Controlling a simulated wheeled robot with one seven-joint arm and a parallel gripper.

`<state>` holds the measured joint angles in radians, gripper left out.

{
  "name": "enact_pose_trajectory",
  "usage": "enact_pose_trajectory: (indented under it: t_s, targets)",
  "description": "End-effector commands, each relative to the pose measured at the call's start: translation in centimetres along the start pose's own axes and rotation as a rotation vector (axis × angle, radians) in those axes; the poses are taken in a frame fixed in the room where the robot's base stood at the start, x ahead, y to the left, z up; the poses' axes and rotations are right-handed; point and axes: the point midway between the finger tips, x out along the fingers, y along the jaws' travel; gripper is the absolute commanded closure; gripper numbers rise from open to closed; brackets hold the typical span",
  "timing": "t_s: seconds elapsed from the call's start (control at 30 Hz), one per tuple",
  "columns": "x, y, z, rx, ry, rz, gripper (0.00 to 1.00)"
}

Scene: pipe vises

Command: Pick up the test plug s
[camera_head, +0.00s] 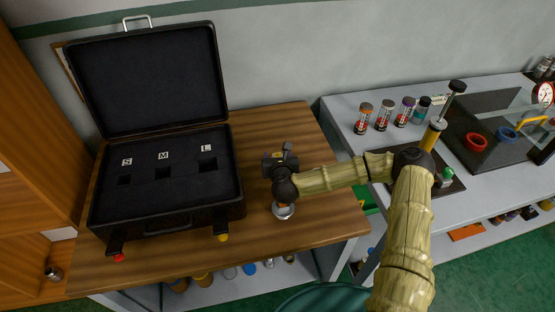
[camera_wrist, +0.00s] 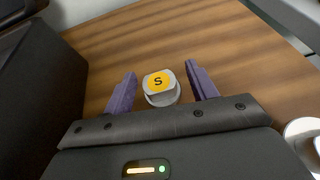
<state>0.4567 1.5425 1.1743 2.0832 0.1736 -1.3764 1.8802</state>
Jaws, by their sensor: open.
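The test plug s (camera_wrist: 158,88) is a pale round plug with a yellow top marked S. It stands on the wooden table in the wrist view. My gripper (camera_wrist: 161,75) is open, with one purple finger on the left of the plug and the other on its right. Gaps show between both fingers and the plug, so they do not grip it. In the head view my gripper (camera_head: 281,160) is low over the table, right of the black case, and largely hides the plug.
The open black case (camera_head: 165,212) has slots labelled S, M and L. A silver round piece (camera_head: 283,211) stands near my gripper; a similar one shows at the wrist view's right edge (camera_wrist: 303,133). A grey bench (camera_head: 345,112) with several small jars is at right.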

Motion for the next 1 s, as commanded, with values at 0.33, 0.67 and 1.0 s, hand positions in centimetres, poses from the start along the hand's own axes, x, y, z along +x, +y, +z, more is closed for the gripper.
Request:
enact_pose_trajectory:
  t_s: [0.33, 0.67, 1.0]
  targets:
    - [0.0, 0.0, 0.0, 0.0, -0.001, 0.0, 0.58]
    - [0.0, 0.0, 0.1, 0.0, -0.001, 0.0, 0.85]
    - [-1.2, -0.1, 3.0, 0.001, -0.006, -0.001, 0.85]
